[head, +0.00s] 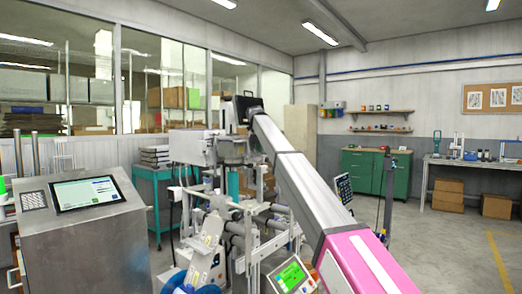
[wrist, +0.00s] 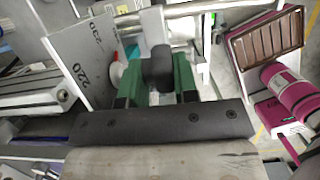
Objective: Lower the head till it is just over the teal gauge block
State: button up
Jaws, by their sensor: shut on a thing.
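In the wrist view my gripper (wrist: 160,75) has green fingers closed around a dark rounded knob (wrist: 160,62). Pale metal plates and a bright round bar lie just beyond the knob. A small teal patch (wrist: 131,51) shows behind the fingers; I cannot tell if it is the gauge block. In the head view an upright teal piece (head: 233,184) shows amid the grey machine (head: 240,215) under my arm, and may be the block. The machine's head and the gap below it cannot be made out clearly. My fingers are not clear in the head view.
A steel console with a screen (head: 87,193) stands at the left front. A small green-lit display (head: 291,274) sits low in front. A teal cart (head: 152,190) and a green cabinet (head: 374,172) stand behind. A magenta cylinder (wrist: 288,88) is at right in the wrist view. Open floor lies right.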

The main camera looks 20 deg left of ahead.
jog(key=shift+s+d, duration=0.2)
jog(key=shift+d, duration=0.15)
jog(key=o, duration=0.7)
jog(key=shift+d+r, duration=0.1)
jog(key=shift+a, duration=0.25)
jog(key=shift+r, duration=0.1)
jog(key=v, duration=1)
jog(key=shift+r, duration=0.3)
